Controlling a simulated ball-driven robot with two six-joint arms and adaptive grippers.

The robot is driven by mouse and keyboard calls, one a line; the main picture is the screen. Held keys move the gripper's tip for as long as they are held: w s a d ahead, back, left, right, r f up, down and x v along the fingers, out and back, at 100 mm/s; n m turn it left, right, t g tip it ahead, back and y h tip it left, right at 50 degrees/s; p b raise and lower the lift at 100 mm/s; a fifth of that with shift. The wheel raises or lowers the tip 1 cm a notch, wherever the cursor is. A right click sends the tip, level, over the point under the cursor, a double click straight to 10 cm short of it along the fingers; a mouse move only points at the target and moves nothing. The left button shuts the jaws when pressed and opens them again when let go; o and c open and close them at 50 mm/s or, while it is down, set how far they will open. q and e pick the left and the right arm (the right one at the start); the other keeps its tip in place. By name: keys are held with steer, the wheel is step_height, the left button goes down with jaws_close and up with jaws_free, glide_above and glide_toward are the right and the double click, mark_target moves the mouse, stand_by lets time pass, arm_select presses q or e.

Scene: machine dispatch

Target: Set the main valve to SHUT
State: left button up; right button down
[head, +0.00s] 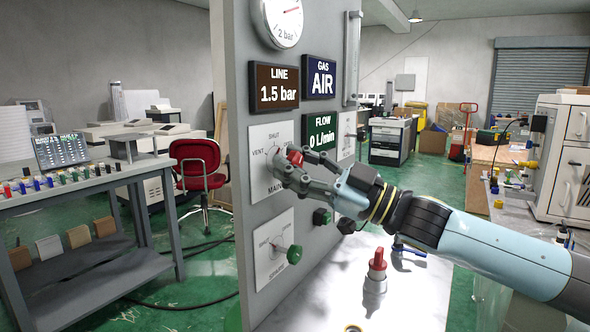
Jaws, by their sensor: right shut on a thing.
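The main valve's plate (259,162) is on the grey upright panel, with SHUT at its top, VENT at its left and MAIN at its bottom. Its red handle (295,156) shows between the fingers of my right gripper (293,165). My right gripper reaches in from the right and is shut on this handle. The fingers hide part of the handle and the plate's right side, so I cannot tell which mark the handle points to. My left gripper is out of view.
Below is another valve with a green knob (294,254). The panel's displays read LINE 1.5 bar (275,87), GAS AIR (319,78) and FLOW 0 L/min (321,133). A red-topped fitting (376,265) stands on the bench below my right arm. A red chair (195,165) is behind, left.

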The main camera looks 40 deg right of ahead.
steer(key=n+g, duration=0.1)
steer(key=n, duration=0.3)
steer(key=shift+n+g+y, duration=0.4)
steer(key=shift+n+g+b, duration=0.35)
steer(key=shift+n+g, duration=0.45)
steer(key=shift+n, duration=1.1)
steer(key=c, duration=0.9)
jaws_free()
steer(key=shift+c, duration=0.2)
steer(key=v, duration=0.7)
steer(key=shift+d, duration=0.25)
steer(key=shift+s+f, duration=0.1)
